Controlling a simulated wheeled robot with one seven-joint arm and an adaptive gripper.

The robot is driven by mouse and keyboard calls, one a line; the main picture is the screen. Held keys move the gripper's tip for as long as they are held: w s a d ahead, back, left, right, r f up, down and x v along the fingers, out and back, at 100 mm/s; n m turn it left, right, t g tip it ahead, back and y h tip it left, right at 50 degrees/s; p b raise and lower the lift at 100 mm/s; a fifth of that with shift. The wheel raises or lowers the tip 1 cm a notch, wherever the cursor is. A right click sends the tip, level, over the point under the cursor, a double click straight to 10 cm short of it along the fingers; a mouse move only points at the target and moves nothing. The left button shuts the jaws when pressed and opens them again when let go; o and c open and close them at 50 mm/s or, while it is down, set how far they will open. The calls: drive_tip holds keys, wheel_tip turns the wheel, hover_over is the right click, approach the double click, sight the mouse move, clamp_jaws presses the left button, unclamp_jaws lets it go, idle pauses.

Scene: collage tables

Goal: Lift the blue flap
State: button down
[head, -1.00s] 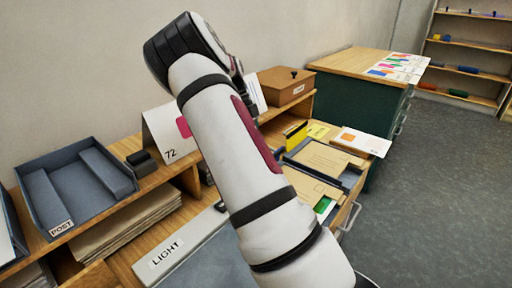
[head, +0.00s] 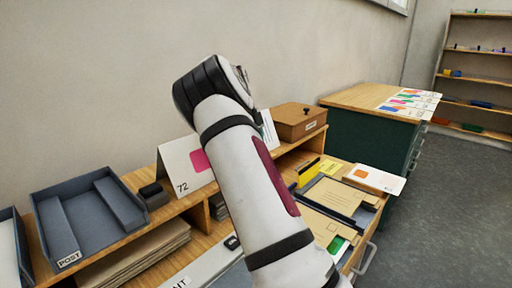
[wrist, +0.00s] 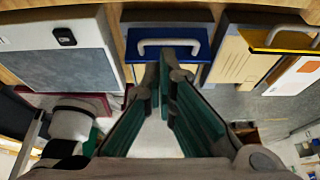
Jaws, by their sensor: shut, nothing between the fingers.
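The blue flap (wrist: 199,36) is at the top middle of the wrist view, a blue panel with a white bar handle (wrist: 142,46) across its front. It looks down, in front of a pale compartment. My gripper (wrist: 168,62) is shut and empty, its fingertips just below the handle in that picture. I cannot tell whether they touch it. In the head view my arm hides the blue flap and my gripper.
A light box with a grey panel (wrist: 75,70) is left of the flap. A yellow flap (wrist: 285,40) with a handle is on the right. In the head view, a POST tray (head: 60,205), a card marked 72 (head: 180,168) and a brown box (head: 298,122) stand on the shelf.

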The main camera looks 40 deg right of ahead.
drive_tip(key=v, duration=0.3)
drive_tip(key=c, duration=2)
unclamp_jaws()
drive_tip(key=shift+r, duration=0.2)
drive_tip(key=shift+o, duration=1.4)
drive_tip(key=shift+d+r, duration=0.1)
drive_tip(key=shift+d, duration=0.05)
drive_tip(key=s+d+r+n+t+p, duration=0.15)
drive_tip(key=s+n+t+p, duration=0.4)
drive_tip(key=n+p, duration=1)
drive_tip(key=f, duration=0.4)
drive_tip(key=f+n, duration=0.1)
drive_tip(key=f, duration=0.4)
drive_tip(key=f+n+b, duration=0.1)
drive_tip(key=f, duration=0.3)
drive_tip(key=shift+s+d+f+n+y, duration=0.1)
drive_tip(key=shift+d+f+n+y, duration=0.05)
drive_tip(key=shift+d+n+y, duration=0.15)
clamp_jaws()
